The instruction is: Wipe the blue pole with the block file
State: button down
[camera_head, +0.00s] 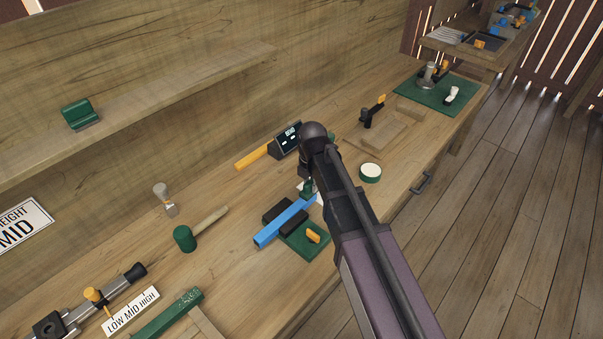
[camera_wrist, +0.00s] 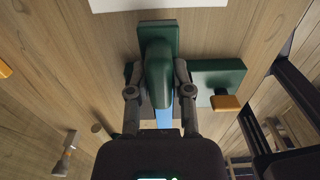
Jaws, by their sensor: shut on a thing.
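The blue pole (camera_head: 285,222) lies across black holders on a green clamp base (camera_head: 318,251) with an orange knob. In the wrist view a short length of the pole (camera_wrist: 164,117) shows below the green block file (camera_wrist: 157,38). My gripper (camera_wrist: 158,85) is shut on the file's raised green handle, one finger on each side. The file is over the far end of the pole; I cannot tell whether its underside touches. In the head view my arm hides most of my gripper (camera_head: 307,180), and only a bit of green shows beneath it.
A dark display box (camera_head: 287,139) with an orange bar stands behind the pole. A round green-rimmed tin (camera_head: 370,172) is to the right. A green mallet (camera_head: 185,238) and a brush-like tool (camera_head: 165,198) lie left. Another green handled block (camera_head: 80,113) sits on the shelf.

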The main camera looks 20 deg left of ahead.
jog(key=shift+w+d, duration=0.3)
jog(key=shift+w, duration=0.4)
jog(key=shift+f, duration=0.1)
